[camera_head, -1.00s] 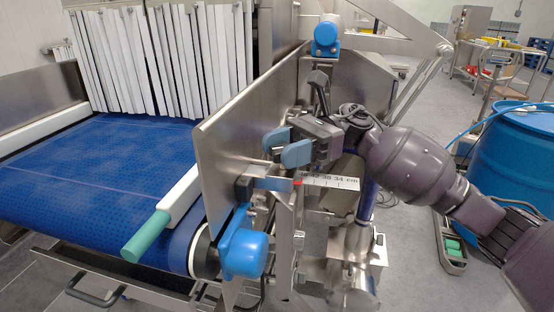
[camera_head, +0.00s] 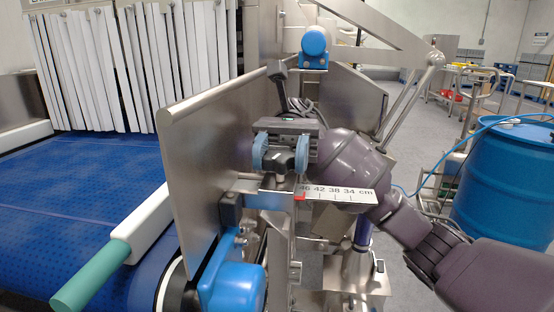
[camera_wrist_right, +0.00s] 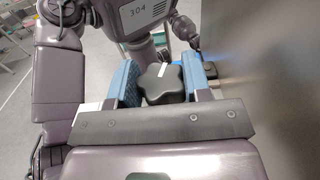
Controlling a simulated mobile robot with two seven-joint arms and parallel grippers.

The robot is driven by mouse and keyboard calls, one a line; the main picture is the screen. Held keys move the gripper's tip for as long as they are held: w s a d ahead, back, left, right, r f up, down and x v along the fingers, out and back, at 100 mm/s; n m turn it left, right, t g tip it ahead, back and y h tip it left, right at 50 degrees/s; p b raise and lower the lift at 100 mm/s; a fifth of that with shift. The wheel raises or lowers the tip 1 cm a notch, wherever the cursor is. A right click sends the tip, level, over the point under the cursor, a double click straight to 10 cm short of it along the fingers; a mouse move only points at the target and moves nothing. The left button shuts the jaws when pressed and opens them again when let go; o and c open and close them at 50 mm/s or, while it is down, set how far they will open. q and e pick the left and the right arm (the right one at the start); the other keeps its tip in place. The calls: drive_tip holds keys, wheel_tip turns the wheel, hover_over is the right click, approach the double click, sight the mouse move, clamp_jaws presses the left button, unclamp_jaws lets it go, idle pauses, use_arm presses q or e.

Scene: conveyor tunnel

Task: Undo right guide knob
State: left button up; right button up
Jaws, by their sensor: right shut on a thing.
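The right guide knob (camera_wrist_right: 162,83) is a black lobed knob with a white mark on top, between the two blue fingers in the right wrist view. My right gripper (camera_head: 281,154) is shut on it beside the steel guide plate (camera_head: 208,140). In the head view the knob (camera_head: 283,161) is mostly hidden by the fingers. A white scale in cm (camera_head: 337,193) sits just below the gripper, with a red mark near 46. My left gripper is not in view.
The blue conveyor belt (camera_head: 75,195) lies left of the guide plate, with white strip curtains (camera_head: 100,70) behind. A green-ended white bar (camera_head: 95,272) and blue housing (camera_head: 232,288) are in front. A blue barrel (camera_head: 500,190) stands right of my arm.

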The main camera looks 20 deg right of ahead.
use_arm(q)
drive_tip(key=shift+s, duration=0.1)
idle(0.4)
use_arm(e)
drive_tip(key=o, duration=0.9)
drive_tip(key=shift+w+d, duration=0.3)
drive_tip(key=shift+w, duration=0.2)
use_arm(q)
drive_tip(key=b, duration=0.2)
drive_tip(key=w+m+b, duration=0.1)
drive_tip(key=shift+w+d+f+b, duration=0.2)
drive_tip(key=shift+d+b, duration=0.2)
use_arm(e)
drive_tip(key=v, duration=0.9)
drive_tip(key=shift+w+d, duration=0.15)
drive_tip(key=shift+w, duration=0.15)
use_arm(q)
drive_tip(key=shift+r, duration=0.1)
use_arm(e)
drive_tip(key=shift+r, duration=0.1)
